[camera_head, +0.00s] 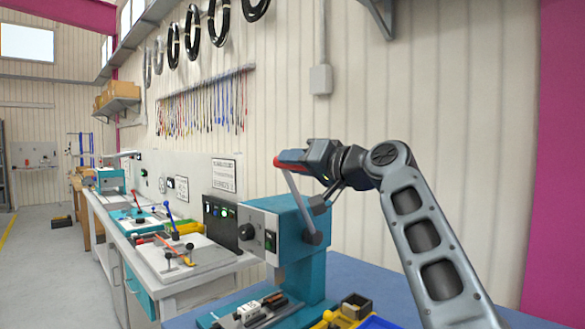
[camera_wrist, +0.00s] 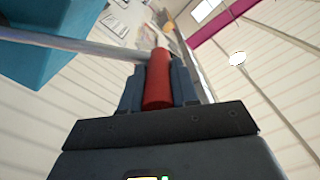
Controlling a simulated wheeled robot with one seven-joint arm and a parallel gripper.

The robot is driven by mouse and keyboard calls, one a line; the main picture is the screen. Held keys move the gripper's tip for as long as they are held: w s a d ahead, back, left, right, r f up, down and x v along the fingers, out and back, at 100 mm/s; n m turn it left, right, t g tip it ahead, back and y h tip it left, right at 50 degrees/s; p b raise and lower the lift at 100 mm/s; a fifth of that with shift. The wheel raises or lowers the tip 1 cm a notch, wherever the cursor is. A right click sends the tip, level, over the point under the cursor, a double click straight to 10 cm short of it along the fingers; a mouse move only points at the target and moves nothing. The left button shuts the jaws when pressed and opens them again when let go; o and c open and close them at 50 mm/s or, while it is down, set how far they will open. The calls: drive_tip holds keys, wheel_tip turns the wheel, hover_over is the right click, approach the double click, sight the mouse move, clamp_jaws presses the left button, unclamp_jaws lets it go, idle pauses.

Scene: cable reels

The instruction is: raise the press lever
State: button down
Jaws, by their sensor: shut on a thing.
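The press (camera_head: 285,228) is a teal machine with a grey front panel, standing on a blue bench. Its lever (camera_head: 291,188) is a grey rod rising from a dark pivot on the press's right side, leaning slightly left, with a red handle at its top. My gripper (camera_head: 300,161) is shut on the red handle (camera_head: 282,161), whose end sticks out to the left of the fingers. In the wrist view, the red handle (camera_wrist: 158,80) lies between both fingers, and the rod (camera_wrist: 75,42) runs off to the left from it.
The blue bench top (camera_head: 375,278) holds a yellow-and-blue tray with a dark box (camera_head: 356,305) at the press's right. A fixture (camera_head: 262,308) lies at the press's foot. Workbenches with tools (camera_head: 180,255) stand to the left.

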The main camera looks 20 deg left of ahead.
drive_tip(key=shift+w+d, duration=0.1)
drive_tip(key=c, duration=0.9)
unclamp_jaws()
drive_tip(key=shift+o, duration=0.2)
drive_tip(key=b+v, duration=0.2)
drive_tip(key=v, duration=0.5)
drive_tip(key=shift+s+d, duration=0.2)
drive_tip(key=shift+d, duration=0.1)
